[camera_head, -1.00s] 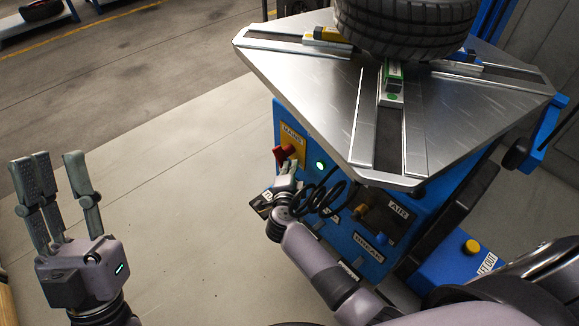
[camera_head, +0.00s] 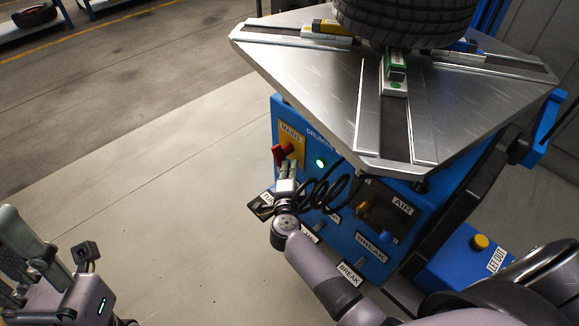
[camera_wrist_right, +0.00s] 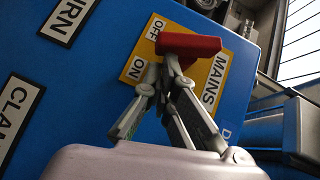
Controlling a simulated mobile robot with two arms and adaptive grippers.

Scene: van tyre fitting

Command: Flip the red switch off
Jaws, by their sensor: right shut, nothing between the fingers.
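The red switch (camera_head: 281,152) is on the yellow MAINS plate (camera_head: 291,137) of the blue machine in the head view. In the right wrist view its red handle (camera_wrist_right: 200,45) lies crosswise over the plate, its left end near the OFF label. I cannot tell its exact setting. My right gripper (camera_head: 288,169) is shut and empty, just below the switch. In the wrist view its fingertips (camera_wrist_right: 172,62) are at the handle's lower edge; contact is unclear. My left gripper (camera_head: 52,248) is open and empty at the lower left, partly cut off.
The metal turntable (camera_head: 300,75) with a tyre (camera_head: 405,18) overhangs the panel. A coiled black hose (camera_head: 325,190) hangs right beside my right gripper. A green lamp (camera_head: 321,162) glows near the switch. The floor at left is clear.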

